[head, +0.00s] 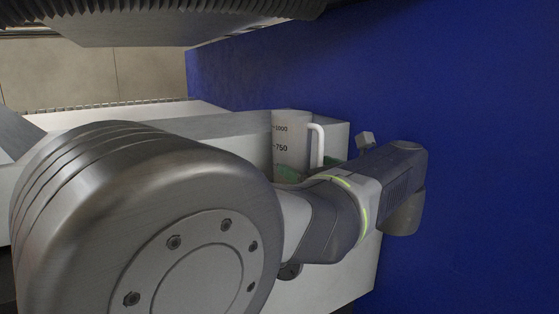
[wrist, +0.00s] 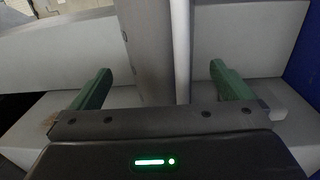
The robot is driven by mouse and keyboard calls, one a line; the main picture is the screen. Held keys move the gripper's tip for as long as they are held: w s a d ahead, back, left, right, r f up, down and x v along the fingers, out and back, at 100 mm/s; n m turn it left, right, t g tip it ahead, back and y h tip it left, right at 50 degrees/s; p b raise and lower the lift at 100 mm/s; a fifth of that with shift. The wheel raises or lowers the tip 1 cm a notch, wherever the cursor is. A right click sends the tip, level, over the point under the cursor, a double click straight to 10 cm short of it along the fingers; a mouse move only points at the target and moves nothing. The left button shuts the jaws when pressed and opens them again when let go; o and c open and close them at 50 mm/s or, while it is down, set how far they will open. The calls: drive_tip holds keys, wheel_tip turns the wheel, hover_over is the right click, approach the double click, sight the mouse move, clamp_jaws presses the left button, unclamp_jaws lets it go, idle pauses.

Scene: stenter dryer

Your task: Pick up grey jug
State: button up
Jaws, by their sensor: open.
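The grey jug (head: 290,134) stands upright near the blue wall, with measure marks such as 1000 and 750 and a white handle on its right side. My arm hides its lower part in the head view. In the wrist view the jug (wrist: 148,45) rises as a grey wall with the pale handle to its right. My gripper (wrist: 160,69) is open, with one green finger on each side of the jug and handle. Gaps show between both fingers and the jug.
The jug stands in or on a pale grey box-like unit (head: 345,285); my arm hides how it rests there. A blue wall (head: 470,120) bounds the right. A ridged dark part (head: 200,18) hangs overhead.

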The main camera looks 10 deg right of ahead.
sight(303, 163)
drive_tip(key=shift+p+x, duration=0.5)
drive_tip(key=shift+x, duration=1.6)
drive_tip(key=c, duration=1.7)
